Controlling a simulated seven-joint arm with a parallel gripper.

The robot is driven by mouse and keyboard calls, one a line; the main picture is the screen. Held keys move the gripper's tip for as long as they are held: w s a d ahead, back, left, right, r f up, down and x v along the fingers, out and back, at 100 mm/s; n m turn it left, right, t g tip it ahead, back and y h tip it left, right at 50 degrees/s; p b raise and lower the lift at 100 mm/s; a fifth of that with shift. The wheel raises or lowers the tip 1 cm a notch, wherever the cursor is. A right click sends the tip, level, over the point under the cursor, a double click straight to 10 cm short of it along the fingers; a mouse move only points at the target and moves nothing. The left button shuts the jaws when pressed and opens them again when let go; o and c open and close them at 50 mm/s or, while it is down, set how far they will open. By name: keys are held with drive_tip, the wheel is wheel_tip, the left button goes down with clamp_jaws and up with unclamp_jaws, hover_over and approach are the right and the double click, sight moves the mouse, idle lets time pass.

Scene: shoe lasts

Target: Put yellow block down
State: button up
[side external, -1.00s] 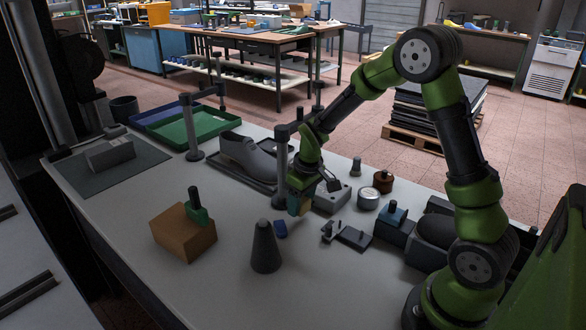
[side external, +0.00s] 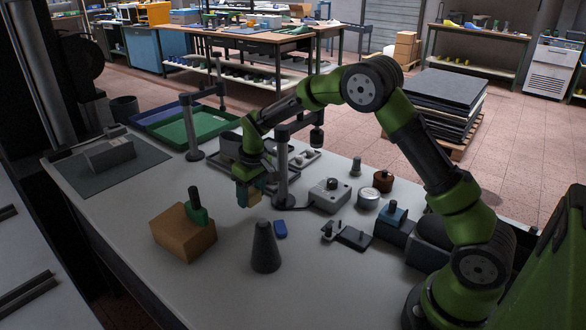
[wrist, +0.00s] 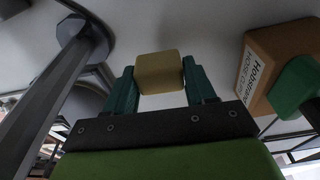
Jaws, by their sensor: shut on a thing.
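The yellow block (wrist: 160,73) sits between the two green fingers of my gripper (wrist: 163,88) in the wrist view. The fingers are shut on its sides. In the side external view my gripper (side external: 247,192) is over the white table, behind the dark cone and right of the brown box. The block (side external: 254,198) shows there only in part, under the fingers. It appears held just above the table; whether it touches the surface I cannot tell.
A grey post (side external: 282,172) stands close on the right of my gripper. Bare white table (side external: 215,285) lies in front.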

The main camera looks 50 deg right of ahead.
hover_over(228, 200)
drive_tip(key=shift+s+f, duration=0.2)
drive_tip(key=shift+f, duration=2.05)
drive_tip(key=shift+f, duration=0.1)
drive_tip(key=o, duration=1.1)
